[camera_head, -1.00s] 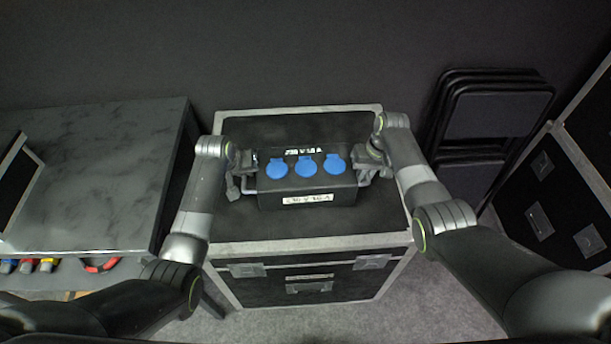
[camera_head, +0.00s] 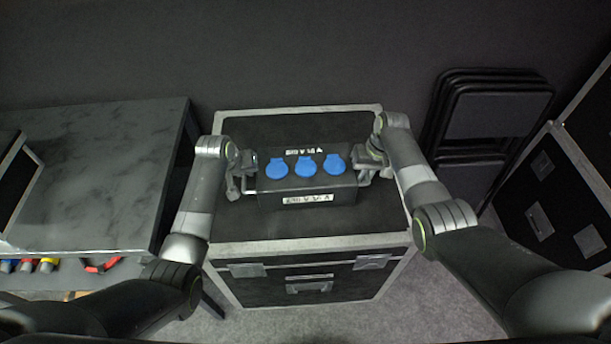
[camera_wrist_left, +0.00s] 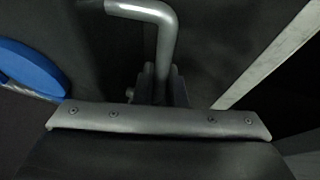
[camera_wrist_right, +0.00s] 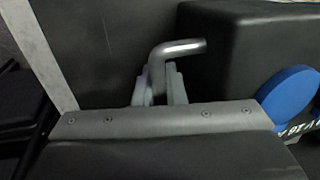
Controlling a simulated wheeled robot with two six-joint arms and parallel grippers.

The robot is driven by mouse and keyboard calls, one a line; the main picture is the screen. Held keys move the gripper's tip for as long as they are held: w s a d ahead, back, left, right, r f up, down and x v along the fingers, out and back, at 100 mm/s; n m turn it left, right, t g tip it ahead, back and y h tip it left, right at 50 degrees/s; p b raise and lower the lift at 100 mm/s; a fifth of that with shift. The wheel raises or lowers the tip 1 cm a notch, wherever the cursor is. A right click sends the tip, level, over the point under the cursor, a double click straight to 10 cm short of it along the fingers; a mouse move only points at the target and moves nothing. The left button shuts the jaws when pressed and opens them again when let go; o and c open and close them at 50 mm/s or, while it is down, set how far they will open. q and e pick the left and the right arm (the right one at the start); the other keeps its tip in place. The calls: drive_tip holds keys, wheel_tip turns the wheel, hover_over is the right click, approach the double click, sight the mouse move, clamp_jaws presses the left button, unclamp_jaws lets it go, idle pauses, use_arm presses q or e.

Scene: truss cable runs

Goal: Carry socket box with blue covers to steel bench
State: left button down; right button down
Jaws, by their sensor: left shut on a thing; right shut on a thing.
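The black socket box (camera_head: 300,186) with three blue covers (camera_head: 307,165) sits on or just above the lid of a black flight case with metal edges; I cannot tell if there is a gap. My left gripper (camera_head: 250,166) is shut on the bent metal handle (camera_wrist_left: 163,40) at the box's left end. My right gripper (camera_head: 364,162) is shut on the handle (camera_wrist_right: 170,52) at its right end. A blue cover also shows in the left wrist view (camera_wrist_left: 28,70) and in the right wrist view (camera_wrist_right: 290,98). The steel bench (camera_head: 105,175) stands at the left with a grey mottled top.
The flight case (camera_head: 312,246) stands between the bench and folded black chairs (camera_head: 492,115). A black case (camera_head: 14,185) occupies the bench's left end; the rest of its top is clear. Coloured connectors (camera_head: 48,264) sit below it. Another case (camera_head: 550,195) stands at right.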

idle(0.3)
